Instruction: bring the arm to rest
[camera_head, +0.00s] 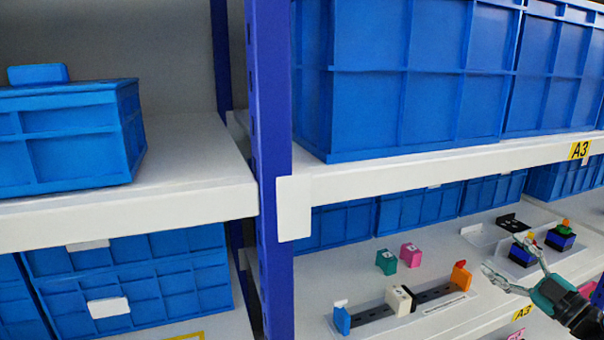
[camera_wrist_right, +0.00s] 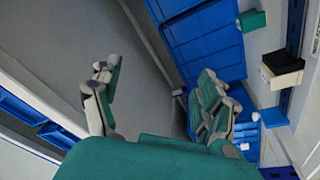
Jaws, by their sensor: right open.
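My right gripper (camera_head: 505,254) is at the lower right of the head view, its arm coming in from the right edge. Its two fingers are spread, with nothing between them. In the wrist view the open fingers (camera_wrist_right: 155,78) also show apart and empty. Behind the gripper on the lower shelf are a blue switch box with an orange-red and green knob (camera_head: 563,231) and another blue box (camera_head: 522,254) with a yellow top, partly covered by a finger. My left gripper is not in view.
The lower shelf holds a black rail (camera_head: 436,293) with a white block (camera_head: 400,300), a blue end piece (camera_head: 342,320) and an orange one (camera_head: 460,277). A green block (camera_head: 386,262) and pink block (camera_head: 410,255) stand behind. A blue upright (camera_head: 270,150) and upper shelf edge (camera_head: 440,167) bound the space.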

